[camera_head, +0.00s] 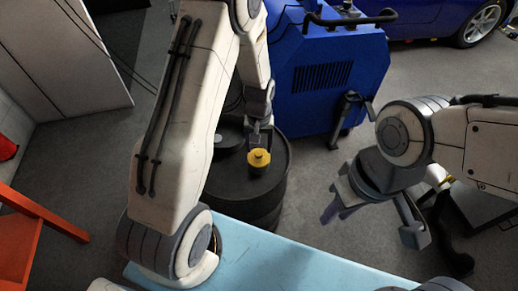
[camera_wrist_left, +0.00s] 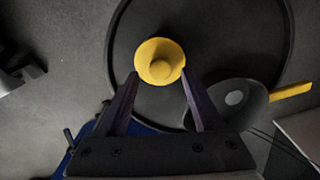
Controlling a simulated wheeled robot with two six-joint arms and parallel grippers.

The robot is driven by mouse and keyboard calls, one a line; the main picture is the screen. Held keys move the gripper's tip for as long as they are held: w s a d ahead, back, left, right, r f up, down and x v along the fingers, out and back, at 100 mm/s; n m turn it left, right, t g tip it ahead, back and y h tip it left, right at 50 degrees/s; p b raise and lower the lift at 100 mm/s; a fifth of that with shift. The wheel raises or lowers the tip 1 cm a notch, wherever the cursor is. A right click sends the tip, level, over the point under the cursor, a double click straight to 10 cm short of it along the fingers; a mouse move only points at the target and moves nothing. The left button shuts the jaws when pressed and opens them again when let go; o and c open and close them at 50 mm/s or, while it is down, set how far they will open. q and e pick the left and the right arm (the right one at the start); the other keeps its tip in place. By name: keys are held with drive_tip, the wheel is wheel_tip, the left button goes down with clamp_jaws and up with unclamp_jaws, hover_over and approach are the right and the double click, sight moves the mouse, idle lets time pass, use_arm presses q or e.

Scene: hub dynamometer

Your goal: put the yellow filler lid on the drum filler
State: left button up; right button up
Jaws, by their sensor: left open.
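The yellow filler lid (camera_head: 259,158) is a round cap with a raised knob. It shows over the top of the black drum (camera_head: 224,180), above what looks like a short dark neck, the drum filler (camera_head: 257,171). Whether it is seated there I cannot tell. In the left wrist view the lid (camera_wrist_left: 160,50) lies just past my left fingertips. My left gripper (camera_head: 260,147) is open and points down at the lid; its two fingers (camera_wrist_left: 159,76) show apart in the wrist view. My right gripper (camera_head: 373,225) is open and empty, well right of the drum.
A light blue surface (camera_head: 290,265) lies in front of the drum. A blue machine (camera_head: 325,75) stands behind it, with a black handle. The wrist view shows a dark round piece (camera_wrist_left: 232,112) and a yellow bar (camera_wrist_left: 291,91) near the drum's edge. An orange frame (camera_head: 40,215) stands left.

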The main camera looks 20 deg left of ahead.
sight(259, 152)
use_arm(q)
drive_tip(key=s+d+r+m, duration=0.1)
drive_tip(key=s+d+r, duration=0.15)
drive_tip(key=r, duration=0.45)
drive_tip(key=s+d+r+m, duration=0.1)
drive_tip(key=d+r, duration=0.2)
drive_tip(key=r, duration=0.4)
drive_tip(key=s+d+r+m, duration=0.2)
drive_tip(key=s+d+m, duration=0.1)
drive_tip(key=s, duration=0.3)
drive_tip(key=s+d+r+m, duration=0.2)
drive_tip(key=s+r+m, duration=0.1)
drive_tip(key=s, duration=0.4)
drive_tip(key=s+d+r+m+h, duration=0.1)
drive_tip(key=s+d+r+m, duration=0.1)
drive_tip(key=s, duration=0.5)
drive_tip(key=shift+s+d+r+m+p, duration=0.2)
drive_tip(key=shift+d+r+m+p, duration=0.35)
drive_tip(key=shift+d, duration=0.25)
drive_tip(key=shift+f, duration=0.15)
wheel_tip(259, 152, up, 10)
drive_tip(key=p, duration=0.9)
drive_tip(key=shift+p, duration=0.4)
